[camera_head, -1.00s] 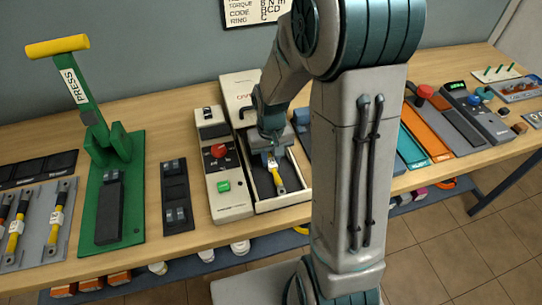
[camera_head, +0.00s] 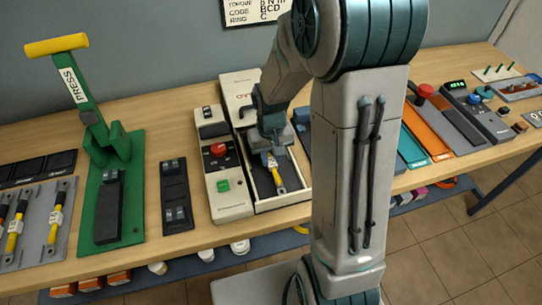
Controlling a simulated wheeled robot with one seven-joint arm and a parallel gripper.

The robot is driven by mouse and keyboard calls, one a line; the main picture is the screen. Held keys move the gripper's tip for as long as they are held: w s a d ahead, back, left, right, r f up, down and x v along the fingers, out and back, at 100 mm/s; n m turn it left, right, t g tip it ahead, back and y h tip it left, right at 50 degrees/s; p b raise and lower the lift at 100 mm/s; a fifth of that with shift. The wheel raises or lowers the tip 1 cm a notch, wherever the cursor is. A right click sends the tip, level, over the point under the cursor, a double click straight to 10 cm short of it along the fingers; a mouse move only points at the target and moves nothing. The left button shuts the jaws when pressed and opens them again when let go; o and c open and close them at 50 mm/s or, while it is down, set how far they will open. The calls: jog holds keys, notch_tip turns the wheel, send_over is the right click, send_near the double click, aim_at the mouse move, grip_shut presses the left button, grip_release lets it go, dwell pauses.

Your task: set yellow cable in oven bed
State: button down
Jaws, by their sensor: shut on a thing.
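The oven (camera_head: 230,197) is a cream unit with a red knob and a green button on its left panel. Its bed (camera_head: 292,199) is a dark, light-rimmed open tray to the right of that panel. The yellow cable (camera_head: 276,177), with a white tag and a metal lug at its near end, is inside the bed's outline. My gripper (camera_head: 270,155) is over the bed, pointing down, shut on the yellow cable's far part. The jaws hide that part. I cannot tell whether the cable touches the bed floor.
A green press (camera_head: 110,200) with a yellow handle stands at left. A grey rack (camera_head: 35,225) beside it holds more cables. A dark plate (camera_head: 175,195) lies between press and oven. Orange (camera_head: 428,135) and teal (camera_head: 411,150) trays lie at right, partly behind my arm.

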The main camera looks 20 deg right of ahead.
jog(key=shift+f+b, duration=0.5)
jog(key=shift+f, duration=0.1)
jog(key=c, duration=1.2)
grip_release()
jog(key=shift+o, duration=0.2)
jog(key=shift+r, duration=0.1)
notch_tip(320, 180, up, 14)
jog(key=s+r+t, duration=0.1)
jog(key=s+t, duration=0.2)
jog(key=s, duration=1.1)
jog(key=shift+r, duration=0.4)
